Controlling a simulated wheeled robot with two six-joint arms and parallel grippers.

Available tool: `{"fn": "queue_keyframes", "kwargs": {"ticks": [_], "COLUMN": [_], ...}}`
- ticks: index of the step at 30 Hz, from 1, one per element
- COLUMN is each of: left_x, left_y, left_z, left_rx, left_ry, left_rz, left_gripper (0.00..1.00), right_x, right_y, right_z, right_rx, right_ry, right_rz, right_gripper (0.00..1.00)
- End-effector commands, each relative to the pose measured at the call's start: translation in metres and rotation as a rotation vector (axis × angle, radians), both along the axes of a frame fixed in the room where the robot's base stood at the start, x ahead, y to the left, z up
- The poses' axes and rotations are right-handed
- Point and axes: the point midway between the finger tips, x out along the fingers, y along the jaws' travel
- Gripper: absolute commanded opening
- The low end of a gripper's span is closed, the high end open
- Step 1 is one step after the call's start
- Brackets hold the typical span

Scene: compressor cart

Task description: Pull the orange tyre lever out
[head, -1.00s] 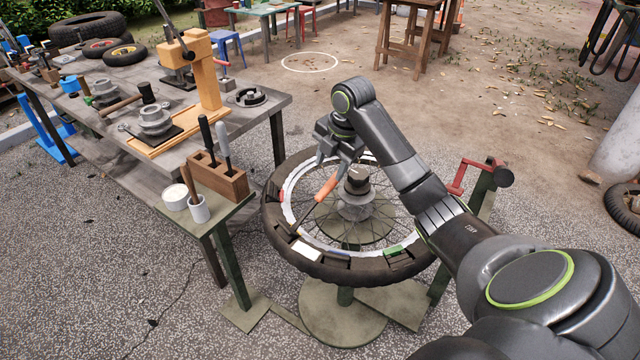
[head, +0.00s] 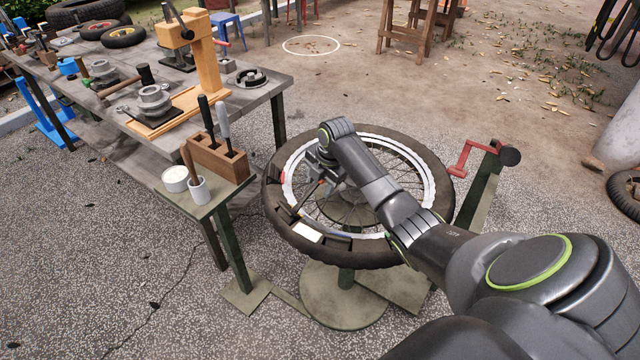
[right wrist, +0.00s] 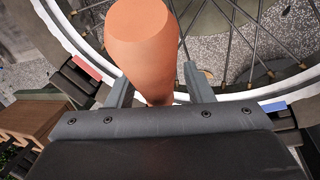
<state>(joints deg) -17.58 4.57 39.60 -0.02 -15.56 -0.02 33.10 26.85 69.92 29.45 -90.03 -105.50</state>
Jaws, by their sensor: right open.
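The orange tyre lever's handle (right wrist: 142,45) fills the top middle of the right wrist view, between the two fingers of my right gripper (right wrist: 157,78). In the head view my right gripper (head: 318,176) is open over the left part of the wheel and hides most of the handle. The lever's dark shaft (head: 307,199) slants down left to the tyre (head: 282,232), at the rim's edge. I cannot tell whether the fingers touch the handle. My left gripper is not in view.
The wheel lies flat on a green stand (head: 342,305) with a red crank (head: 462,158) at its right. A workbench with a wooden tool block (head: 217,160), a white cup (head: 199,190) and a white tub (head: 175,180) stands left. Paved ground in front is clear.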

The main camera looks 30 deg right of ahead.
Motion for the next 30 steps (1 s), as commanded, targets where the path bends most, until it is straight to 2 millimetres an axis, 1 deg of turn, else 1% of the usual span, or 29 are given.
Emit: {"fn": "queue_keyframes", "kwargs": {"ticks": [7,8,11,18,19,20,24,25,30], "left_x": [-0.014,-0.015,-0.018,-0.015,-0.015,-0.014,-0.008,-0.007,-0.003], "left_y": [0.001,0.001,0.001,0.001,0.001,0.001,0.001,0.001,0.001], "left_z": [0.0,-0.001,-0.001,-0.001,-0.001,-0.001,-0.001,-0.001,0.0], "left_rx": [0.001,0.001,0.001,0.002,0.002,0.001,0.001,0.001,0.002], "left_ry": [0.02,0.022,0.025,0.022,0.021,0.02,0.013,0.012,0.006], "left_rz": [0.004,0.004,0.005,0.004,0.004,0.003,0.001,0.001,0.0], "left_gripper": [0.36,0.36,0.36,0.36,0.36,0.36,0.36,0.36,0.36], "right_x": [0.0,0.0,0.0,0.0,0.0,0.0,0.0,0.0,0.001], "right_y": [0.0,0.0,0.0,0.0,0.0,0.0,0.0,0.0,-0.001], "right_z": [0.0,0.0,0.0,0.0,0.0,0.0,0.0,0.0,0.001], "right_rx": [0.0,0.0,0.0,0.0,0.0,0.0,0.0,0.0,-0.001], "right_ry": [-0.001,-0.001,-0.001,-0.001,0.0,0.0,0.0,0.0,-0.001], "right_rz": [0.0,0.0,0.0,0.0,0.0,0.0,0.0,0.0,0.0], "right_gripper": [0.47,0.44,0.31,0.0,0.0,0.2,0.02,0.0,0.0]}}
